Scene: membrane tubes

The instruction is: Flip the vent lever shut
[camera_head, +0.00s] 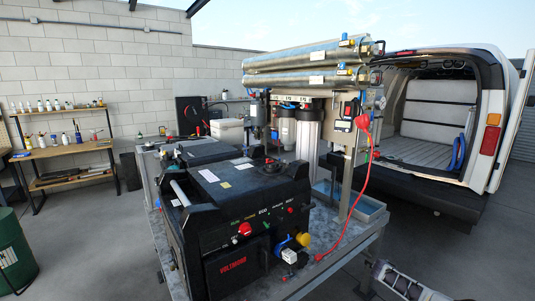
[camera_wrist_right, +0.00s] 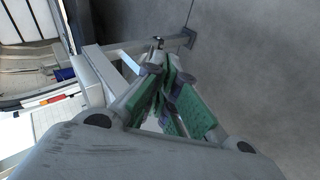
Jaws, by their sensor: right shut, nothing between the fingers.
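The black generator (camera_head: 240,215) stands on the metal cart. Its top carries a small dark cap with a red part (camera_head: 271,166), perhaps the vent fitting; I cannot make out its lever or the lever's position. The membrane tubes (camera_head: 310,62) lie horizontally on the frame behind, with small blue-handled fittings at their right ends. My right gripper (camera_wrist_right: 172,82) shows in the right wrist view, its green-padded fingers shut and empty, above bare grey floor beside a metal frame. Part of my right arm shows at the lower right of the head view, well off the generator. My left gripper is not in view.
The metal cart (camera_head: 358,236) bears the generator and the filter frame. An open white van (camera_head: 430,120) stands behind right. A workbench with bottles (camera_head: 62,150) is at left. Floor beside the cart is clear.

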